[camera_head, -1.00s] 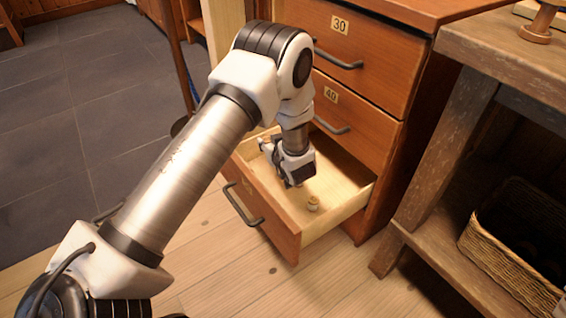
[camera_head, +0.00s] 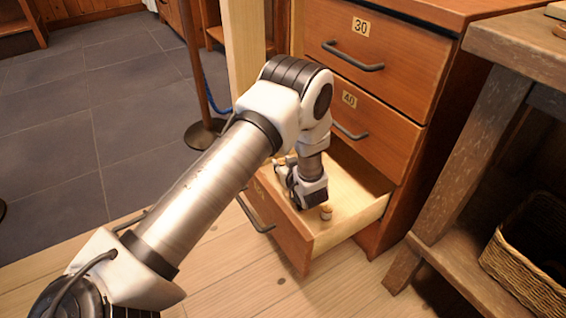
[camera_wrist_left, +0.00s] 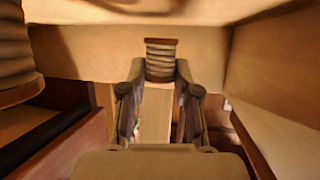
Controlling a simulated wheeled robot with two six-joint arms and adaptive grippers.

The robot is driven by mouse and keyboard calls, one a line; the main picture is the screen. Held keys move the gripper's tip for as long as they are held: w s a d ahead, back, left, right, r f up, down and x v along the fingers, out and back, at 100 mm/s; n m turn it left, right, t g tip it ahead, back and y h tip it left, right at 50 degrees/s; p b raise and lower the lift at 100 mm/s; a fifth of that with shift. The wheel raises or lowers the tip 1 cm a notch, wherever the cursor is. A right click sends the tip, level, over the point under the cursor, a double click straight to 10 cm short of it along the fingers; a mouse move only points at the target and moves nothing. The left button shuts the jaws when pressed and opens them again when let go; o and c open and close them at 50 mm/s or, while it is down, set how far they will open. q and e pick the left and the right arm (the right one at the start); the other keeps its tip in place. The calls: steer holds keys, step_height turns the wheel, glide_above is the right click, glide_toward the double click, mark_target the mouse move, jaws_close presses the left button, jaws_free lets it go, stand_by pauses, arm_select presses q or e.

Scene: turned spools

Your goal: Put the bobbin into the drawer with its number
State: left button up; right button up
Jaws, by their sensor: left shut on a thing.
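My left gripper (camera_head: 301,196) reaches down inside the open bottom drawer (camera_head: 292,236) of the wooden cabinet. In the left wrist view its fingers (camera_wrist_left: 160,82) are closed on a bobbin (camera_wrist_left: 161,58) with a brown rim and pale windings, held at the fingertips. In the head view a small bobbin (camera_head: 326,212) shows in the drawer, right of the gripper. A large wound spool (camera_wrist_left: 14,52) is close at the left edge of the wrist view. The open drawer's number label (camera_head: 259,187) is too unclear to read. My right gripper is out of view.
The shut drawers above are marked 30 (camera_head: 361,27) and 40 (camera_head: 349,99). A worn wooden bench (camera_head: 515,55) stands at right, with a wicker basket (camera_head: 530,262) on its lower shelf. A thin post on a round base (camera_head: 205,134) stands behind the arm.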

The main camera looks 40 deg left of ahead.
arm_select(q)
steer(key=o, duration=0.8)
steer(key=shift+o, duration=0.2)
steer(key=shift+r, duration=0.1)
steer(key=shift+r, duration=0.3)
steer(key=p+v, duration=0.6)
steer(key=v, duration=0.6)
steer(key=shift+r, duration=0.25)
